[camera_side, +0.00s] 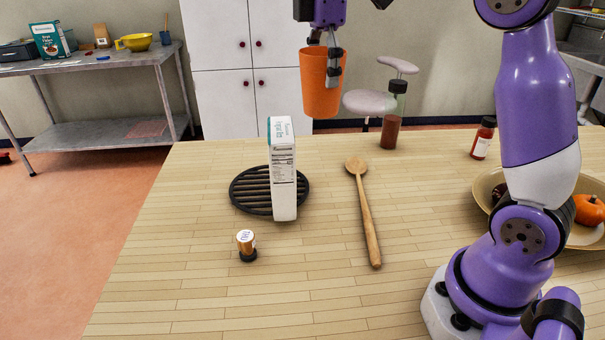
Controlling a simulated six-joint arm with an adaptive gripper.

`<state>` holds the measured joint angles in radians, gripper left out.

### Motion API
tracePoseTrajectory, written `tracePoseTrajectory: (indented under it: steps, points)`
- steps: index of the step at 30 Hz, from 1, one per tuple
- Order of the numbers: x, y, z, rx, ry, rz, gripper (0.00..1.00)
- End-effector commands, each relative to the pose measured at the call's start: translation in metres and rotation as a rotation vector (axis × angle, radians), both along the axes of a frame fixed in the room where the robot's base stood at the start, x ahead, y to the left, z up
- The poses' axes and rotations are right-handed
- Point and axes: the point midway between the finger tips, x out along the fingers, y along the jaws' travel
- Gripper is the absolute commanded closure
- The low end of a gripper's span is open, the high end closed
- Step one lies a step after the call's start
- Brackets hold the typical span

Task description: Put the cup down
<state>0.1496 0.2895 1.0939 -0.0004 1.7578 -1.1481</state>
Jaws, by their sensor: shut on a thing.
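The orange cup (317,92) is upright at the top middle of the side view. My gripper (333,62) is shut on the cup, with one finger showing on its right side near the rim. The other finger is mostly hidden. The cup appears to be held above the far part of the wooden table (200,290), with its bottom clear of the surface. The exact height cannot be told from this view.
A small jar (246,245) is in front. A wooden spoon (366,215), dark bottle (392,118), red bottle (483,140) and bowl (487,187) are to the right. The table's front left is clear.

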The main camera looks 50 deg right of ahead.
Motion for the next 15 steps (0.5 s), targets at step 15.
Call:
tracePoseTrajectory:
  steps: [15]
  points:
    - [-0.089, 0.259, 0.000, 0.000, 0.000, 0.986, 0.54]
